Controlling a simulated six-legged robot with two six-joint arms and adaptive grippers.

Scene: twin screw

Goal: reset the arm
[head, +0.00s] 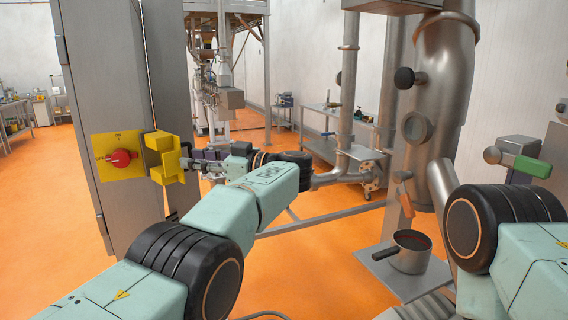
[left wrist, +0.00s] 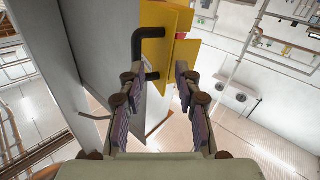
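My left arm (head: 255,195) reaches forward from the bottom left in the head view. My left gripper (head: 192,165) is beside the yellow bracket (head: 165,158) on the grey cabinet. In the left wrist view my left gripper (left wrist: 158,74) is open, its two fingers well apart with nothing held between them. The yellow bracket (left wrist: 167,20) and its black handle (left wrist: 148,36) are just beyond the fingertips. My right arm (head: 510,225) shows at the right edge of the head view; its gripper is out of view.
The grey cabinet (head: 110,70) carries a yellow panel (head: 104,146) with a red rotary switch (head: 120,158). A metal pot (head: 411,252) stands on a low plate at the right, under large steel pipes (head: 440,90). A steel cart (head: 330,130) stands behind. Orange floor is open at centre left.

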